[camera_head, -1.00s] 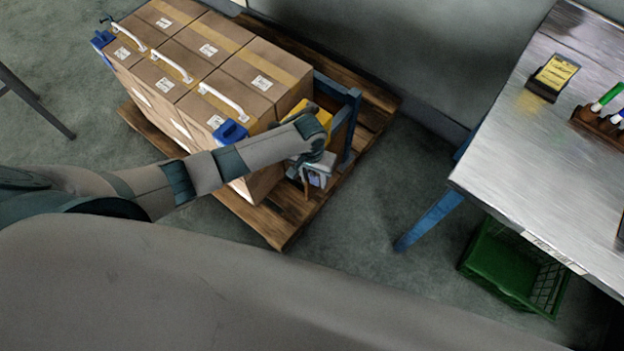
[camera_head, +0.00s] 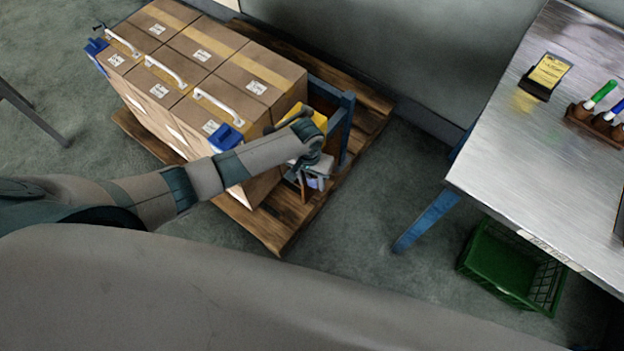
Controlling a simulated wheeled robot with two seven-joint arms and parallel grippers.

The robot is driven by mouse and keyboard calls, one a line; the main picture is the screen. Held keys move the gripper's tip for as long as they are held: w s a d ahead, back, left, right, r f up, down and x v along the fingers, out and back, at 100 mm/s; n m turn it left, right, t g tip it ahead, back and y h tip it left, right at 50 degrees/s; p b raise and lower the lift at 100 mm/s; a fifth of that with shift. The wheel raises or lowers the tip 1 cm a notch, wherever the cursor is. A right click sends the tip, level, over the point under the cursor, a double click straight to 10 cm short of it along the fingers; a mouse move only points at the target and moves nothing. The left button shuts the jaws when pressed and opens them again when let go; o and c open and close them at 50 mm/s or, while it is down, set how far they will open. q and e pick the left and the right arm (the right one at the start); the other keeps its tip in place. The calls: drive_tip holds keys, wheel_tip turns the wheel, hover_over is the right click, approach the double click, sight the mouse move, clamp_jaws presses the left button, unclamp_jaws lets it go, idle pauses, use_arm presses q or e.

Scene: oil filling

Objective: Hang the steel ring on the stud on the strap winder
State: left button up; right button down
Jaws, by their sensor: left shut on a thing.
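My left arm reaches in from the left, and my left gripper (camera_head: 312,180) is low beside the blue frame at the right end of the pallet. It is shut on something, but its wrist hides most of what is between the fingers. I cannot make out the steel ring or the stud. Blue devices sit on the cartons, one at the near edge (camera_head: 226,137) and one at the far left (camera_head: 96,47); I cannot tell which, if either, is the strap winder. My right gripper is not in view.
Strapped cartons (camera_head: 200,55) with white handles stand on a wooden pallet (camera_head: 262,228). A blue upright frame (camera_head: 346,125) and a yellow item (camera_head: 318,118) are by the gripper. A steel table (camera_head: 540,150) stands right, with a green crate (camera_head: 500,275) below. Floor between is clear.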

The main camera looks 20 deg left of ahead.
use_arm(q)
drive_tip(key=o, duration=1.1)
drive_tip(key=shift+r, duration=0.15)
drive_tip(key=r, duration=1.1)
drive_tip(key=a+r, duration=0.1)
drive_tip(key=r, duration=0.5)
drive_tip(key=shift+b, duration=0.35)
